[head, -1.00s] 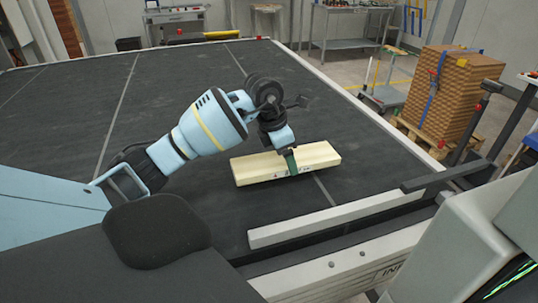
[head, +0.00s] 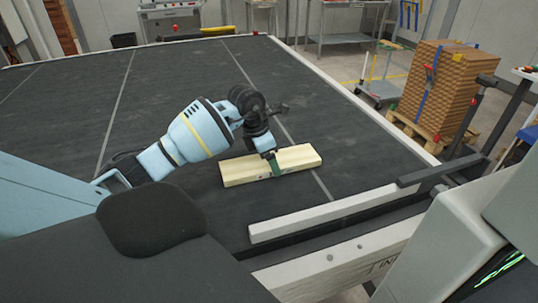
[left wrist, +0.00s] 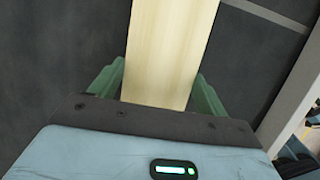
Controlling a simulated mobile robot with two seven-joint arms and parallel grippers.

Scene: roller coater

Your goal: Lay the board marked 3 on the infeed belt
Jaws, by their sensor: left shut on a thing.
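A pale wooden board (head: 300,156) is on or just above the dark infeed belt (head: 200,82); I cannot tell whether it touches. Small dark marks show on its near side, but a number cannot be read. My left gripper (head: 275,165) has its green fingers on either side of the board near its middle and is shut on it. In the left wrist view the board (left wrist: 170,50) runs between the two green fingers (left wrist: 160,90). My right gripper is not in view.
A pale guide rail (head: 325,215) lies along the near edge of the belt, in front of the board. A strapped stack of brown boards (head: 432,90) stands on a pallet at the right, beyond the belt's edge. The belt's far part is clear.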

